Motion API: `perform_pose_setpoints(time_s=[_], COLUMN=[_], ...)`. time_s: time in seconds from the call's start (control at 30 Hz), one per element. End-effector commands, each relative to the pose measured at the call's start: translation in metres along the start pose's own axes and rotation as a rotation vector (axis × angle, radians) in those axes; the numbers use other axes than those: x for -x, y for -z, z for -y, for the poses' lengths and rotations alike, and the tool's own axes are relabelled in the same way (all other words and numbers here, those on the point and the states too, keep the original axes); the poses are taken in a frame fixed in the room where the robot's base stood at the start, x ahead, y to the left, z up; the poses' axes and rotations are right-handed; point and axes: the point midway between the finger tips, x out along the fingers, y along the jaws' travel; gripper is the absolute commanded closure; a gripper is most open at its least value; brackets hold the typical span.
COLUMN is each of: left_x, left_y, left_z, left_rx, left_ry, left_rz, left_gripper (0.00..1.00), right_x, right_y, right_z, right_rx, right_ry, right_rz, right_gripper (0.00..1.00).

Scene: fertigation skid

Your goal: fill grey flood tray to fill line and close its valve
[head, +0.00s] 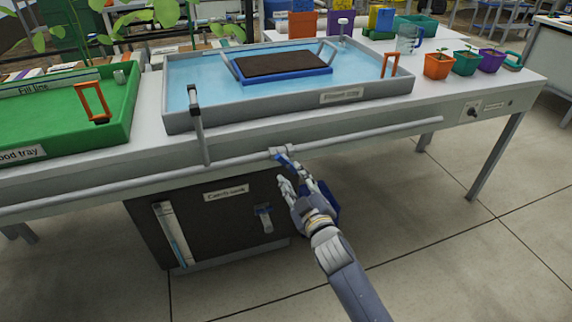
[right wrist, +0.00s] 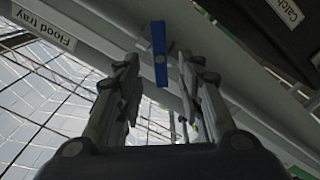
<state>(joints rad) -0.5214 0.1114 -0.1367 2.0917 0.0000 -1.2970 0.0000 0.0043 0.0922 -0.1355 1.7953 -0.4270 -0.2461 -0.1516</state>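The grey flood tray (head: 240,113) holds blue water (head: 200,82) around a blue-rimmed tray of dark soil (head: 283,66). I cannot make out a fill line on it. A white valve body (head: 280,152) sits on the pipe under the bench's front edge. Its blue lever (head: 287,160) slants down to the right; it also shows in the right wrist view (right wrist: 159,52). My right gripper (head: 299,181) is just below the lever, its fingers apart. In the right wrist view the lever appears between the fingertips; contact is unclear. My left gripper is out of view.
A green flood tray (head: 130,128) marked "Fill line" stands at left. A catch tank (head: 145,213) with a sight gauge is under the bench. A grey upright with a black top (head: 195,110) stands before the grey tray. Potted seedlings (head: 466,63) stand at right.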

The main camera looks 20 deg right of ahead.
Motion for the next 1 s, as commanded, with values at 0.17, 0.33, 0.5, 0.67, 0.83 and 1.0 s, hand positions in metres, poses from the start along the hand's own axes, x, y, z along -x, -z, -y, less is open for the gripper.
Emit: perform_pose_setpoints(time_s=[0.17,0.33,0.5,0.67,0.83,1.0], left_x=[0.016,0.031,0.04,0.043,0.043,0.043], left_y=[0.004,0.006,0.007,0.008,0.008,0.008], left_z=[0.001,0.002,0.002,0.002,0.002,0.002], left_rx=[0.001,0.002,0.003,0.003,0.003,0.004], left_ry=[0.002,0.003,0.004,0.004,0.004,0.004], left_rz=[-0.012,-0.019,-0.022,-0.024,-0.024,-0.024], left_gripper=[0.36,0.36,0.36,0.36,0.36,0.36], right_x=[-0.033,-0.056,-0.068,-0.071,-0.071,-0.071], right_y=[-0.001,-0.001,0.0,0.0,0.0,0.0], right_z=[0.001,0.001,0.001,0.001,0.001,0.001], right_rx=[0.001,0.001,0.0,0.0,0.0,0.0], right_ry=[0.0,0.0,0.0,0.001,0.001,0.001], right_rz=[-0.001,0.0,0.0,0.001,0.001,0.001], right_gripper=[0.65,0.65,0.65,0.65,0.65,0.99])
